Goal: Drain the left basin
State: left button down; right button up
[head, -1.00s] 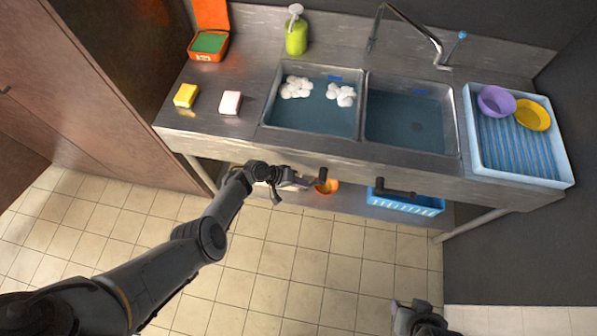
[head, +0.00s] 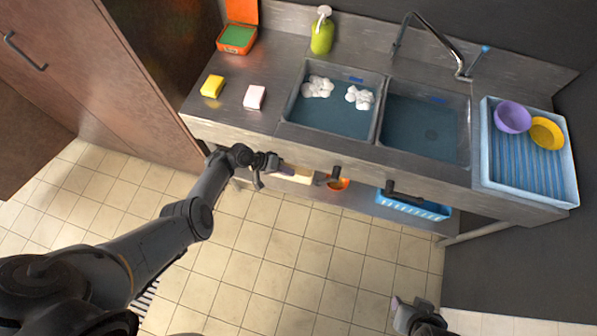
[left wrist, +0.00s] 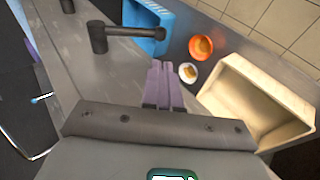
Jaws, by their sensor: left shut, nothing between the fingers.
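The left basin (head: 335,117) holds bluish water with two clumps of white foam (head: 318,87) on it. A dark lever (head: 335,174) sticks out of the counter front below this basin; it also shows in the left wrist view (left wrist: 98,36), with its bar reaching to the right. My left gripper (head: 290,170) is under the counter's front edge, to the left of this lever. In the left wrist view its purple fingers (left wrist: 163,84) are together and empty, apart from the lever. My right gripper (head: 397,303) is low over the floor, partly shown; its jaws are unclear.
The right basin (head: 427,125) also holds water, with another dark lever (head: 404,192) below. A beige bin (left wrist: 238,92), an orange bowl (left wrist: 201,47) and a blue basket (head: 412,206) sit on the lower shelf. The tiled floor in front is clear.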

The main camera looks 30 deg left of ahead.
pick_arm(q)
jog(key=shift+a+f+v, duration=0.1)
jog(key=shift+v, duration=0.5)
jog(key=shift+a+f+v, duration=0.1)
jog(key=shift+v, duration=0.5)
